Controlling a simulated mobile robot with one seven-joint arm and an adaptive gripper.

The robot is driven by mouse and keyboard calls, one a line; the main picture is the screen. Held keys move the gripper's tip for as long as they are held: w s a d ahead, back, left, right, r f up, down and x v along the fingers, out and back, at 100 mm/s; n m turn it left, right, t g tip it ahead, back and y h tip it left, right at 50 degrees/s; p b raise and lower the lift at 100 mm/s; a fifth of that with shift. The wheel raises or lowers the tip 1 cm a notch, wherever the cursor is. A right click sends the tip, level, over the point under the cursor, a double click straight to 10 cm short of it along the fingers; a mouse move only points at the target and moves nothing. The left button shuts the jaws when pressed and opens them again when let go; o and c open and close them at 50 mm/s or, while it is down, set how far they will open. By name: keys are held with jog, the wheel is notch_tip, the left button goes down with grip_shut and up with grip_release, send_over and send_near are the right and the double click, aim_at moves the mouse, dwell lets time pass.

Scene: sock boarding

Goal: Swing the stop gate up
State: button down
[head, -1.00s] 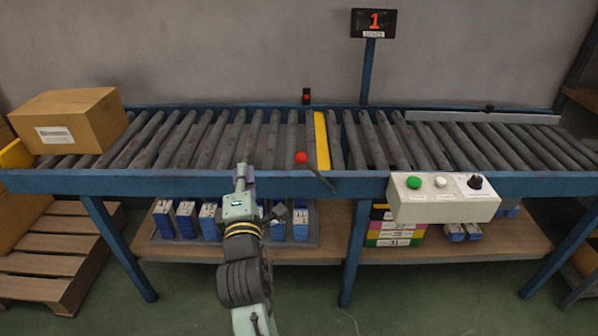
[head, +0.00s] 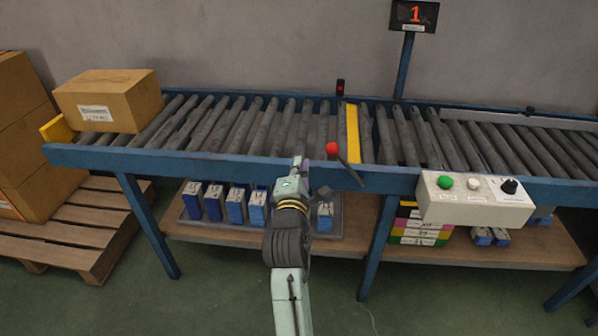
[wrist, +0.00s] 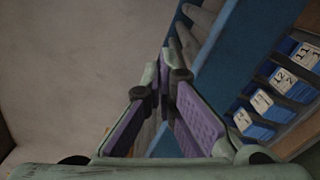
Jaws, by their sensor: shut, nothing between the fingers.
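The stop gate is a yellow bar (head: 352,134) lying across the rollers near the middle of the conveyor, about level with them. A dark lever (head: 350,172) with a red ball knob (head: 332,148) is at the conveyor's front rail, below the bar's near end. My gripper (head: 299,164) is in front of the blue rail, a little left of and lower than the red knob, apart from it. In the wrist view my gripper (wrist: 167,72) has its purple-padded fingers meeting at the tips, with nothing held. The knob is not visible in the wrist view.
The blue-framed conveyor (head: 230,163) spans the view. A cardboard box (head: 112,100) sits on its left end. A control box (head: 473,201) with buttons and a dial hangs right of the lever. Blue cartons (head: 235,206) stand on the shelf below.

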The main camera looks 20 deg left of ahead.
jog(key=w, duration=0.1)
jog(key=w+d+r+p, duration=0.1)
jog(key=w+d, duration=0.1)
jog(key=w, duration=0.1)
jog(key=shift+d+r+p, duration=0.15)
jog(key=shift+d+p, duration=0.1)
jog(key=shift+p, duration=0.15)
